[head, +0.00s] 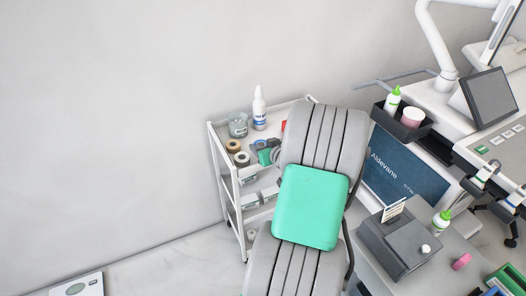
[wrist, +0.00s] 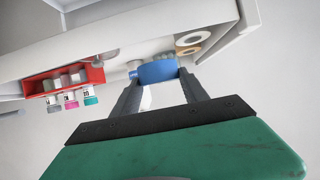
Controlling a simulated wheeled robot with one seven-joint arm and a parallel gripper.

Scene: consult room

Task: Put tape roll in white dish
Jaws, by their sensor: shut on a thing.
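My gripper (wrist: 158,80) is shut on a blue roll-like thing (wrist: 157,71), which I take to be the tape roll. It lies across both fingertips, close to the white trolley's surface; I cannot tell whether it touches. A tan tape roll (wrist: 194,38) and a brown one (wrist: 188,50) lie together to its right in the wrist view. In the head view, the brown roll (head: 232,146) and the tan roll (head: 241,159) lie on the trolley's left side. I cannot clearly make out the white dish in either view.
The white trolley (head: 215,150) stands near the wall, with raised rails. A glass jar (head: 238,124) and a white bottle (head: 259,110) stand at its back. A red holder (wrist: 40,84) with small capped vials is at left in the wrist view. A desk unit stands at right.

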